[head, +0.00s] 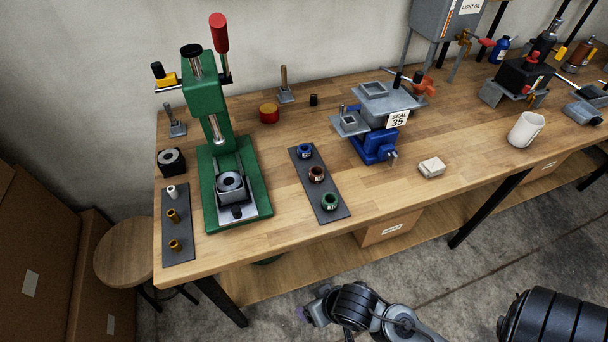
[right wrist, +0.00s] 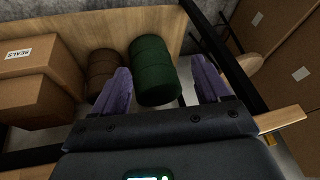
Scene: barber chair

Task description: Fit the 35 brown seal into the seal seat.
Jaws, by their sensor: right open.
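The brown seal (head: 316,174) stands on a dark mat (head: 305,178), between a blue seal (head: 305,151) and a green seal (head: 329,200). Any size marking on it is too small to read. A grey fixture (head: 398,100) with a "SEAL 35" label (head: 398,120) sits on a blue vise (head: 374,147). It has square raised frames on top; I cannot tell exactly where the seal seat lies. My right gripper (head: 306,313) is below the table's front edge, far from the seal. In the right wrist view it (right wrist: 163,78) is open, with purple fingers apart and nothing between them. My left gripper is not in view.
A green press (head: 222,150) stands left of the mat. A white block (head: 431,167) and white mug (head: 525,130) are to the right. Green (right wrist: 153,72) and brown (right wrist: 105,75) drums and a "SEALS" box (right wrist: 28,57) show in the wrist view.

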